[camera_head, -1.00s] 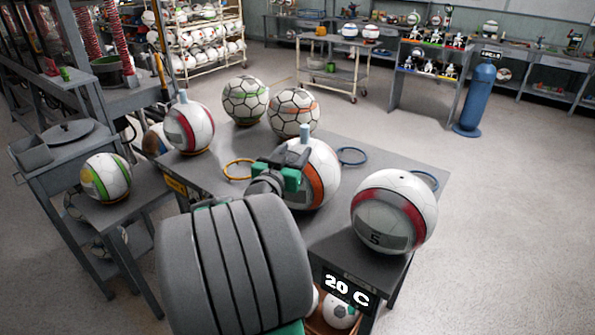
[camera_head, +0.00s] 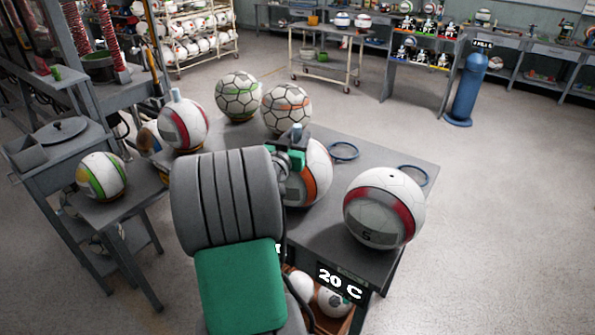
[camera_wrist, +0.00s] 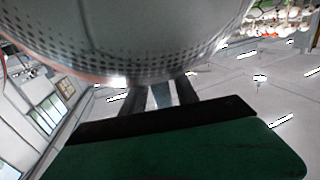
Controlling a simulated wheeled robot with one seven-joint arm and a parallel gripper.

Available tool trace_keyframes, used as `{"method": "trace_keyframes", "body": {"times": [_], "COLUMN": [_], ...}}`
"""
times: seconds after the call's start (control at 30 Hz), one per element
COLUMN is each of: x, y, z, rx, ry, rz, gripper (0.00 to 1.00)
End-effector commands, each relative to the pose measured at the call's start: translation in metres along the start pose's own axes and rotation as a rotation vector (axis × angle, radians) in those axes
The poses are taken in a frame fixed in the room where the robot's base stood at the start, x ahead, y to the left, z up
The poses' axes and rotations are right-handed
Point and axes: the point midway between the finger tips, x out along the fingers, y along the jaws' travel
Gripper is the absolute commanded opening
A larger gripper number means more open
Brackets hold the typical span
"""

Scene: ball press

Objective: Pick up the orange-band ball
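The orange-band ball (camera_head: 317,172) is white with a broad orange stripe and sits on the grey table, partly hidden by my arm. A pale blue knob (camera_head: 297,131) stands on its top. My gripper (camera_head: 289,153), green and black, is at the ball's upper left, close to the knob. In the wrist view the ball's grey-white underside-lit surface (camera_wrist: 140,35) fills the top. My two dark fingers (camera_wrist: 162,93) stand apart there with something pale between them. I cannot tell whether they press on it.
A red-band ball (camera_head: 384,208) stands at the table's right front. A hex-pattern ball with orange marks (camera_head: 287,108), one with green marks (camera_head: 237,95) and a red-striped ball (camera_head: 183,124) stand behind. Blue rings (camera_head: 344,151) lie on the bare table (camera_head: 372,168).

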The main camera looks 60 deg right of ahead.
Motion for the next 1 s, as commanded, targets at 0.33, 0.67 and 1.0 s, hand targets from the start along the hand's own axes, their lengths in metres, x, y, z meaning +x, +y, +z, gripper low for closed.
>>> {"method": "trace_keyframes", "body": {"times": [0.33, 0.67, 1.0], "x": [-0.0002, -0.0002, -0.0002], "y": [0.0001, 0.0002, 0.0002], "z": [-0.0003, -0.0003, -0.0003], "rx": [0.000, 0.000, 0.000], "ry": [0.000, 0.000, 0.000], "rz": [0.000, 0.000, 0.000], "gripper": [0.07, 0.00, 0.00]}}
